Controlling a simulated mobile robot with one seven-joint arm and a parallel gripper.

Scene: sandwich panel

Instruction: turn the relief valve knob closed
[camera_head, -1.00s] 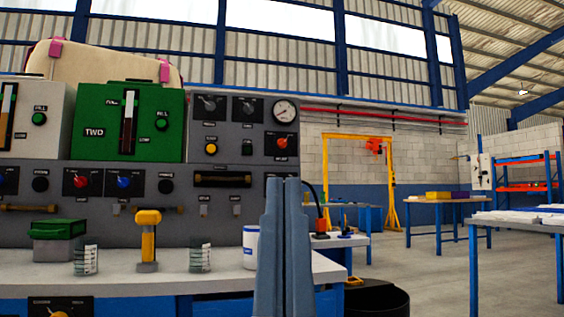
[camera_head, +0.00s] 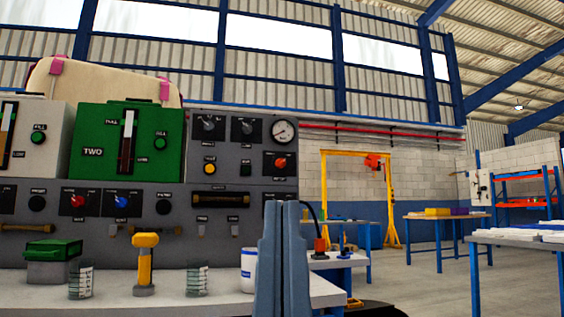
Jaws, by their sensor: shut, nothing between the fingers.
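The grey control panel (camera_head: 222,180) stands at the left. Its knobs include a red-orange one (camera_head: 281,163) under the round gauge (camera_head: 284,131), a red one (camera_head: 78,202) and a blue one (camera_head: 121,202). The labels are too small to read, so I cannot tell for certain which is the relief valve knob. My gripper (camera_head: 285,205) points up at the bottom middle, its two blue-grey fingers together and empty. In the picture its tips are below the red-orange knob, apart from it, and it hides part of the panel's right edge.
The white bench top (camera_head: 225,300) in front of the panel holds a white cup (camera_head: 249,270), two glass beakers (camera_head: 197,280), a yellow-handled tool (camera_head: 144,262) and a green-lidded box (camera_head: 52,250). Open floor (camera_head: 430,285) and blue tables lie to the right.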

